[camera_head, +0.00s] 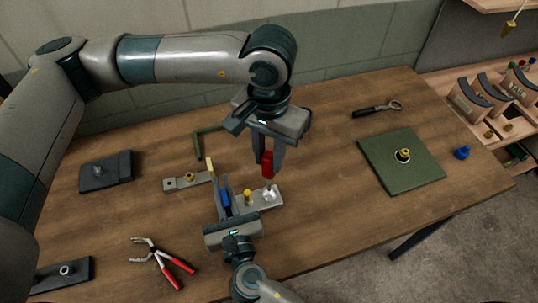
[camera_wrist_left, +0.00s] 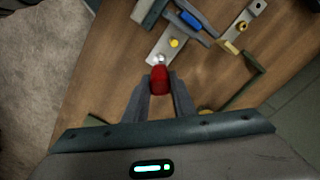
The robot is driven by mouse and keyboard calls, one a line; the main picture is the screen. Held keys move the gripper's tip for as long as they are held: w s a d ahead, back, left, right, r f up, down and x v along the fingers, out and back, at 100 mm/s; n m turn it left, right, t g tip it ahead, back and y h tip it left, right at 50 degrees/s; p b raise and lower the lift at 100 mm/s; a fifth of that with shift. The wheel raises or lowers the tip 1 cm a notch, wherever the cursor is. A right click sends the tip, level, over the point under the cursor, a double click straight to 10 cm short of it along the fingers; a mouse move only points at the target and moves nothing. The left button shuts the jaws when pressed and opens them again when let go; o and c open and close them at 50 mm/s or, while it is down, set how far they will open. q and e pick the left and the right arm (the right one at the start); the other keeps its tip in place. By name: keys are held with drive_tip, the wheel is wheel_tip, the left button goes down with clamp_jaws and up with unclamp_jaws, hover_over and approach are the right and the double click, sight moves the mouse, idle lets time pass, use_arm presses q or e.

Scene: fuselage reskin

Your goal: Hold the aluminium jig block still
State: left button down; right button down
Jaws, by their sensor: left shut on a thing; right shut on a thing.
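The aluminium jig block (camera_head: 262,200) is a flat silvery plate lying on the table, with a yellow knob and a shiny rounded fitting on top. It also shows in the left wrist view (camera_wrist_left: 158,50). My right gripper (camera_head: 232,195), coming from the bottom, is shut at the block's left end, where its fingers partly hide the block. A blue piece (camera_head: 225,198) shows between those fingers. My left gripper (camera_head: 268,160) points down, shut on a red piece (camera_head: 267,166) just above the rounded fitting. Whether they touch is unclear. The red piece (camera_wrist_left: 159,80) also shows in the left wrist view.
A second metal plate (camera_head: 180,184) with a yellow knob lies to the left. Red-handled pliers (camera_head: 165,262) lie in front. A green mat (camera_head: 380,160) with a ringed yellow piece lies right, below a black-handled tool (camera_head: 372,110). The table between block and mat is clear.

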use_arm(q)
drive_tip(key=shift+r, duration=0.7)
drive_tip(key=n, duration=0.5)
drive_tip(key=shift+n, duration=0.4)
drive_tip(key=n, duration=0.6)
drive_tip(key=shift+d, duration=0.1)
drive_tip(key=n, duration=0.5)
drive_tip(key=shift+w+n, duration=0.1)
drive_tip(key=shift+n, duration=0.3)
drive_tip(key=n, duration=0.6)
drive_tip(key=shift+n, duration=0.3)
drive_tip(key=shift+f, duration=0.85)
